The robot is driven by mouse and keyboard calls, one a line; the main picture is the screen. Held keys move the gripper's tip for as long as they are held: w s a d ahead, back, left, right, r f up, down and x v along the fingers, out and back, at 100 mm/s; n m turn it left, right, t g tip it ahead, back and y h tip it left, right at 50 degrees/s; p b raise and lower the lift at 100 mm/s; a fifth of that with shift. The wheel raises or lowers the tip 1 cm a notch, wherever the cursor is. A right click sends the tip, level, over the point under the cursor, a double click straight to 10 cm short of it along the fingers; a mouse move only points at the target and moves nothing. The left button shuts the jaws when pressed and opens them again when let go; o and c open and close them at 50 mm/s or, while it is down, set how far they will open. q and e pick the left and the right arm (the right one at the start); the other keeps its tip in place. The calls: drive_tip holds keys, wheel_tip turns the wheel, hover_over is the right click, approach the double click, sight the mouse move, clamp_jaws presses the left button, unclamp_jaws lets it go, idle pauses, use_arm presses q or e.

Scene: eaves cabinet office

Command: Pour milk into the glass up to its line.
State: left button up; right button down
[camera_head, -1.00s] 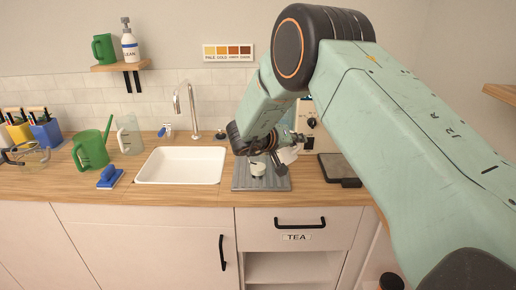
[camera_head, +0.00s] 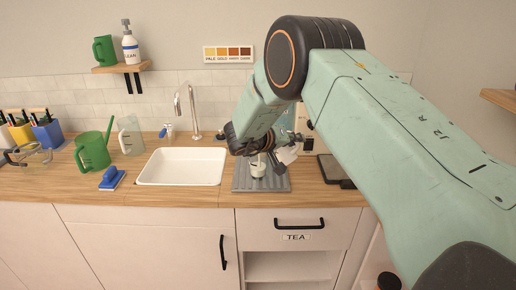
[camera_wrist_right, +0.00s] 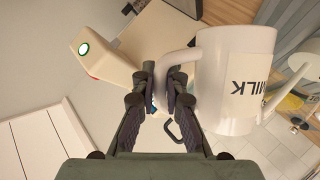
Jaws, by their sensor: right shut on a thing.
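My right gripper (camera_head: 275,151) is shut on the handle of a white milk jug (camera_head: 288,154), above the grey ribbed mat. In the right wrist view the gripper (camera_wrist_right: 160,84) grips the handle, and the jug (camera_wrist_right: 236,75) lies to its right with the word MILK upside down. A small whitish vessel (camera_head: 258,170), perhaps the glass, stands on the mat just below the gripper, partly hidden by it. Its line and its fill level cannot be made out. No stream of milk shows. My left gripper is not in view.
The ribbed mat (camera_head: 244,183) lies right of the white sink (camera_head: 182,165). A dark flat tray (camera_head: 332,169) lies to the right.

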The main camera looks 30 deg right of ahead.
drive_tip(key=shift+w+r+p, duration=0.2)
drive_tip(key=shift+r+p, duration=0.25)
drive_tip(key=shift+p, duration=0.2)
idle(0.7)
drive_tip(key=shift+a+r+n, duration=0.1)
drive_tip(key=shift+r+n, duration=0.05)
drive_tip(key=shift+n, duration=0.15)
drive_tip(key=shift+w+p, duration=0.1)
drive_tip(key=shift+p, duration=0.25)
drive_tip(key=shift+w+a+r+n+g+p, duration=0.1)
drive_tip(key=shift+w+r+n+g+p, duration=0.2)
drive_tip(key=shift+r+p, duration=0.2)
drive_tip(key=shift+s, duration=0.1)
drive_tip(key=shift+s+d+f+m, duration=0.1)
drive_tip(key=shift+s+f+m, duration=0.15)
drive_tip(key=shift+f, duration=0.2)
drive_tip(key=shift+s+d+f+m, duration=0.1)
drive_tip(key=shift+s+f+m, duration=0.15)
drive_tip(key=shift+f, duration=0.2)
